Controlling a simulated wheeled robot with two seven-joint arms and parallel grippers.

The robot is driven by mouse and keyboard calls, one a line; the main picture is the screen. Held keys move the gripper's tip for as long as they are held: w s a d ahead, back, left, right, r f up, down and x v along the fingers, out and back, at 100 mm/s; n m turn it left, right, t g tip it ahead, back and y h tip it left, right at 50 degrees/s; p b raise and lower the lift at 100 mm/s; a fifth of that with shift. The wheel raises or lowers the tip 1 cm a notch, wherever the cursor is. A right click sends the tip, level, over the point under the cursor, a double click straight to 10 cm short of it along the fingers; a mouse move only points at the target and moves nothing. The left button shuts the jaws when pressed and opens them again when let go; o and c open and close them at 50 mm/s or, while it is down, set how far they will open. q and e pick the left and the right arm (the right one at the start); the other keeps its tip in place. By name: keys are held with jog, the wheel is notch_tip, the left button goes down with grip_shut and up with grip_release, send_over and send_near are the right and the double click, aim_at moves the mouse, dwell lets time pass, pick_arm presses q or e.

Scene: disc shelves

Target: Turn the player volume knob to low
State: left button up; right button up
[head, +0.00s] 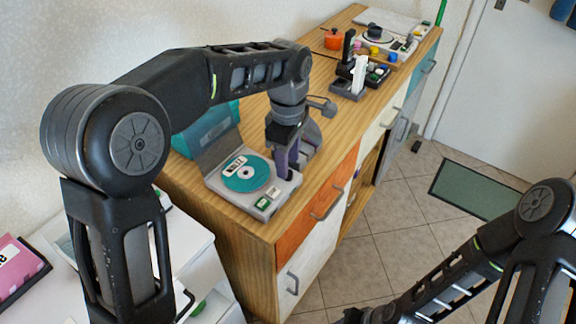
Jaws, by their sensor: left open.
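The player (225,192) is a grey box with its lid raised, on the near end of the wooden cabinet top. A teal disc with a white label (246,174) lies in it. Small green-marked controls (263,203) sit on its front right. My left gripper (284,166) is open and points down over the player's right side. The volume knob cannot be made out clearly; a dark shape (290,189) stands at the player's right corner, just below the gripper. My right arm comes in at the lower right, and its gripper is not clearly visible at the bottom edge.
A teal box (208,128) stands behind the player by the wall. Further back on the cabinet are a dark rack with a white item (359,75), an orange pot (333,39) and a turntable-like device (378,38). A white surface lies at lower left.

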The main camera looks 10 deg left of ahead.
pick_arm(q)
notch_tip(320, 180, up, 5)
jog(key=shift+f, duration=0.1)
dwell(0.6)
